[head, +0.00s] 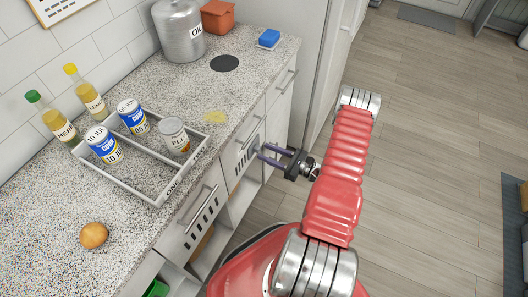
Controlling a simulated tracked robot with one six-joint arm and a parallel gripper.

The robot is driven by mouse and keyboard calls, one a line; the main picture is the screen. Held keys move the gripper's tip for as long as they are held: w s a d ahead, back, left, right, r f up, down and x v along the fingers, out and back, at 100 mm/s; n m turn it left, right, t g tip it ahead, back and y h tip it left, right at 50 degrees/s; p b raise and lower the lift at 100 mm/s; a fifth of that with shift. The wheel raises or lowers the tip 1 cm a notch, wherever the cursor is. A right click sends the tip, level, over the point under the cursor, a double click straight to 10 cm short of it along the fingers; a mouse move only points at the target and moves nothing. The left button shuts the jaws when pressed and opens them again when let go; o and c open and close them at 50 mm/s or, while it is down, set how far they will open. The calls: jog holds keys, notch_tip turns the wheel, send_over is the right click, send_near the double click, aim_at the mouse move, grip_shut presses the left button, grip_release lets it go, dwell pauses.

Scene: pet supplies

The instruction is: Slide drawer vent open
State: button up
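Two drawer fronts with dark vent slots show under the counter in the head view: a nearer vented drawer (203,222) and a farther vented drawer (242,166). Each has a bar handle near its top: the nearer handle (201,205) and the farther handle (250,134). I cannot tell which one is the drawer vent. Both look shut. My gripper (261,151) reaches in from the right, its two dark fingers apart with a gap between them. The fingertips are close to the farther vented drawer's front, near its handle; I cannot tell whether they touch. Nothing shows between them.
A plainer drawer front (279,90) with a handle is farther back.

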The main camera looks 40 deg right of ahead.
jog(key=v, duration=1.1)
jog(key=shift+s+f, duration=0.1)
jog(key=shift+f, duration=0.1)
